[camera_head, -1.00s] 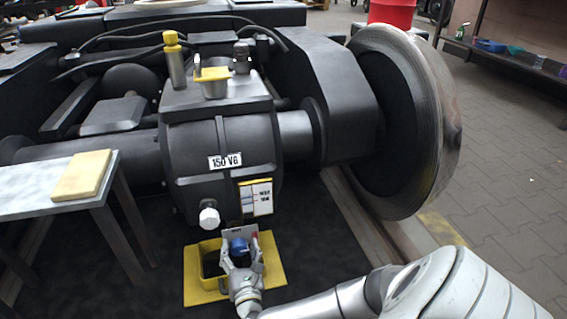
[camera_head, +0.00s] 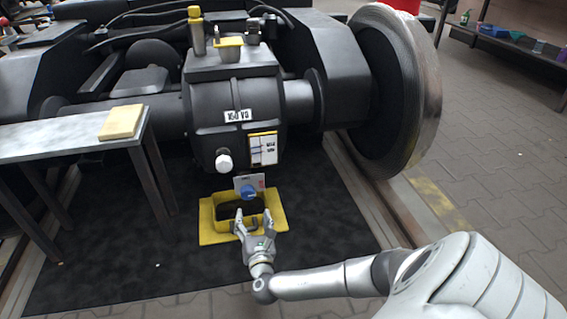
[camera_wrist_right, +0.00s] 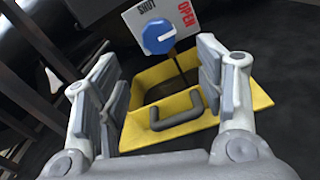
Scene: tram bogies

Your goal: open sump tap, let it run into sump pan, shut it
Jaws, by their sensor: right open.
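The sump tap is a blue round knob (camera_head: 249,192) on a white plate, low in front of the black gearcase (camera_head: 235,108). In the right wrist view the knob (camera_wrist_right: 158,36) has a white mark that points toward the red OPEN lettering; SHUT is at the upper left. A thin dark streak, apparently oil, drops below the knob toward the pan. The yellow sump pan (camera_head: 210,226) lies on the floor mat beneath, its dark handle (camera_wrist_right: 178,112) facing me. My right gripper (camera_head: 253,216) is open and empty, over the pan's near side, apart from the knob. My left gripper is out of view.
A grey bench (camera_head: 60,136) with a yellow sponge-like block (camera_head: 121,122) stands at the left. A large wheel (camera_head: 412,90) stands at the right. A white cap (camera_head: 224,161) and a yellow-framed gauge plate (camera_head: 262,149) sit on the gearcase. The dark mat is clear around the pan.

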